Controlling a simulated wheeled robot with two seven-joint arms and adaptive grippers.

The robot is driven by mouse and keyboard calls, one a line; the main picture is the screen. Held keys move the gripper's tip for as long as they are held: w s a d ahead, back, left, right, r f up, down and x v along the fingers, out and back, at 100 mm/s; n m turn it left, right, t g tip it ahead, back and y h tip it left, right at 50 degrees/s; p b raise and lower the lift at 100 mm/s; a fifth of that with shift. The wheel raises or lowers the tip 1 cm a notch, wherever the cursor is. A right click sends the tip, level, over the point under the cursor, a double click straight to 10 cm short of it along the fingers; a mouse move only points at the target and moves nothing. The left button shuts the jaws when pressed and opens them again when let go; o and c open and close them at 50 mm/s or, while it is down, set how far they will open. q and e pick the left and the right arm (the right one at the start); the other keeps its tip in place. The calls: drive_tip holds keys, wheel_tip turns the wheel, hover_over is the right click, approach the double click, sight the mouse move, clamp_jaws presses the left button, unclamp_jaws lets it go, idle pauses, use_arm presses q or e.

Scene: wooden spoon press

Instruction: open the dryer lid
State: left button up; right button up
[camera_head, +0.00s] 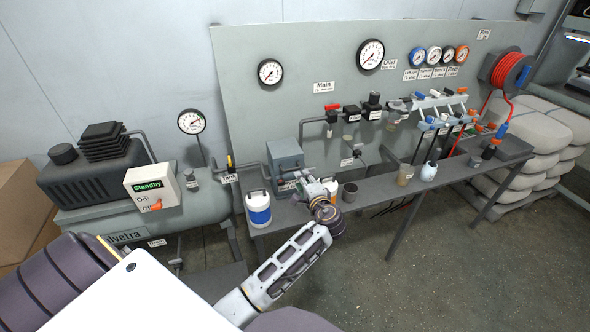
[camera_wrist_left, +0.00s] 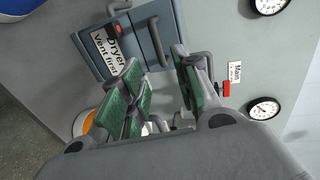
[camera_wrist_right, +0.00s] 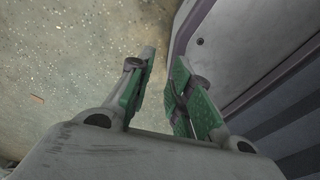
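The dryer (camera_head: 285,153) is a blue-grey box at the left end of the bench. In the left wrist view its front (camera_wrist_left: 143,43) shows a white label (camera_wrist_left: 108,50) reading "Dryer Vent first", a small red-tipped valve (camera_wrist_left: 115,31) and a grey bar handle (camera_wrist_left: 157,42). The lid looks shut. My left gripper (camera_head: 307,180) is just in front of the dryer. In the left wrist view its green-padded fingers (camera_wrist_left: 160,72) are apart and empty, with the handle showing beyond the gap. My right gripper (camera_wrist_right: 163,62) is open and empty above the floor.
A blue-and-white container (camera_head: 258,209) stands left of my left gripper, and a dark cup (camera_head: 350,192) right of it. Gauges, valves and pipes line the panel (camera_head: 235,80) behind. The compressor tank (camera_head: 200,205) with a "Standby" box (camera_head: 152,187) is at left.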

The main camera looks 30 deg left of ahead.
sight(295, 169)
use_arm(q)
drive_tip(key=shift+x, duration=4.75)
drive_tip(key=c, duration=0.6)
drive_tip(key=shift+f, duration=0.15)
clamp_jaws()
